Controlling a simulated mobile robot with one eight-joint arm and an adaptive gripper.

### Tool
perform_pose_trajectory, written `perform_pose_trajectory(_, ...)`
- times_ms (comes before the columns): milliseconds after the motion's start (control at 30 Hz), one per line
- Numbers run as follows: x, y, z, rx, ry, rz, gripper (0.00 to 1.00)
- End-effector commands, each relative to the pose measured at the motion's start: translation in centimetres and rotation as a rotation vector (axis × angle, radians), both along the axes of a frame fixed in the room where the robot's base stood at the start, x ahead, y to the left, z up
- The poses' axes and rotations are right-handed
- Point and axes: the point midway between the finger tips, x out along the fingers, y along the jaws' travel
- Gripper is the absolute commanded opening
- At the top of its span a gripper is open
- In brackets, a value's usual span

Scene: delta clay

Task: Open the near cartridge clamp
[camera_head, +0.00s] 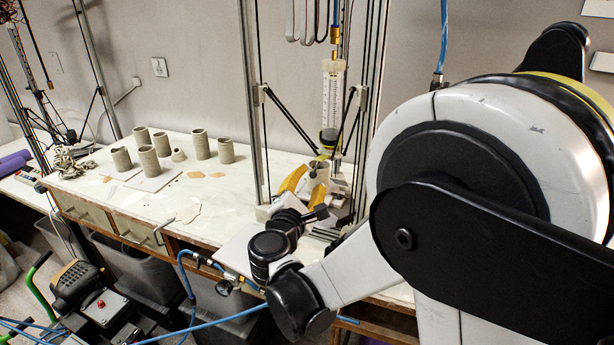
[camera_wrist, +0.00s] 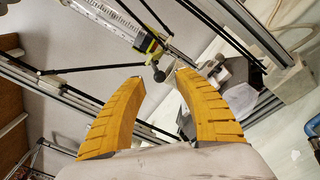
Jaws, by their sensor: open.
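A clear cartridge with printed markings (camera_head: 332,95) stands upright in a tall frame in the head view. It also shows at the upper left of the wrist view (camera_wrist: 105,18). At its lower end is a yellow-green and black fitting (camera_wrist: 150,44) with a small dark round knob (camera_wrist: 159,75), which looks like the clamp. My gripper (camera_head: 307,180) is below the cartridge's lower end in the head view. In the wrist view my gripper (camera_wrist: 160,77) has its two ribbed yellow fingers apart, with the knob showing between the tips. I cannot tell whether they touch.
Metal uprights (camera_head: 254,120) and thin black struts (camera_wrist: 95,68) surround the cartridge closely. Several grey clay cylinders (camera_head: 226,150) stand on the white worktable (camera_head: 115,200) to the left. A blue hose (camera_head: 210,320) runs low in front of the table.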

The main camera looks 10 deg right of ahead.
Motion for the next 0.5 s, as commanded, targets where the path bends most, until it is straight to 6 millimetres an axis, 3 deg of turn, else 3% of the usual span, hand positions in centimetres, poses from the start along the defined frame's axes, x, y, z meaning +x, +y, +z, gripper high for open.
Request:
perform_pose_trajectory(200, 2.1, -1.3, -0.1, 0.001, 0.0, -0.001, 0.39)
perform_pose_trajectory(500, 2.5, -1.4, 0.0, 0.001, 0.0, 0.001, 0.39)
